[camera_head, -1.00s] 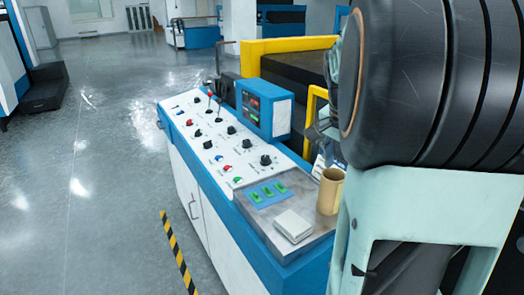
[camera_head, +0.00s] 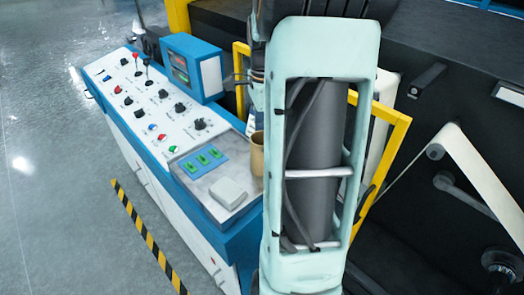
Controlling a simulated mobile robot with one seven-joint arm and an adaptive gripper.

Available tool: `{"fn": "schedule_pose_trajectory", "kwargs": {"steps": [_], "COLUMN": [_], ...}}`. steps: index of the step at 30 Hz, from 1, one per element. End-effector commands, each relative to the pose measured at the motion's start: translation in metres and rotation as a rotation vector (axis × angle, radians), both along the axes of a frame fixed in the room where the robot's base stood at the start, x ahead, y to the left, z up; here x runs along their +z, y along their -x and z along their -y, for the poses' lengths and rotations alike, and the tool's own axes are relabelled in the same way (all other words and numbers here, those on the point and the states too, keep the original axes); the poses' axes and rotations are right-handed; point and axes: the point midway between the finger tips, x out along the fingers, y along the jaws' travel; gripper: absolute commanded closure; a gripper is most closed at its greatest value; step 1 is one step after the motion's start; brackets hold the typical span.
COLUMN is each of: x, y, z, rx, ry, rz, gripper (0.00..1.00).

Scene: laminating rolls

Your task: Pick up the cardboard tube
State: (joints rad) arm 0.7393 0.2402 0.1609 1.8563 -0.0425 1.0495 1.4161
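The cardboard tube (camera_head: 257,157) is a short tan cylinder standing upright on the grey end of the control console. My pale green arm crosses in front of it and hides its right side. Thin dark parts that look like my gripper (camera_head: 240,79) show at the left edge of my arm, above the tube in the picture and apart from it. The rest of the gripper is hidden behind my arm, so I cannot see whether it is open or shut.
The blue and white console (camera_head: 125,112) carries knobs, levers and a blue display box (camera_head: 193,68). A white block (camera_head: 228,193) and a blue panel with green switches (camera_head: 203,158) lie left of the tube. A yellow frame (camera_head: 392,130) and dark machine stand right.

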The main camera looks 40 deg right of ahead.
Motion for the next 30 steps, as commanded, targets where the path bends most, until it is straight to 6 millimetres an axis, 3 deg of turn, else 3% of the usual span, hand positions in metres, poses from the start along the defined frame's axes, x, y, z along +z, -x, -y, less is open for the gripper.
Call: {"fn": "schedule_pose_trajectory", "kwargs": {"steps": [3,11,19,28,30], "x": [-0.019,-0.040,-0.077,-0.082,-0.082], "y": [0.001,0.000,-0.003,-0.004,-0.004], "z": [0.000,-0.001,-0.004,-0.004,-0.004], "rx": [0.000,0.002,0.003,0.002,0.002], "ry": [-0.001,-0.001,0.000,0.002,0.002], "rz": [-0.003,-0.003,-0.002,0.000,0.000], "gripper": [0.33,0.33,0.33,0.33,0.41]}}
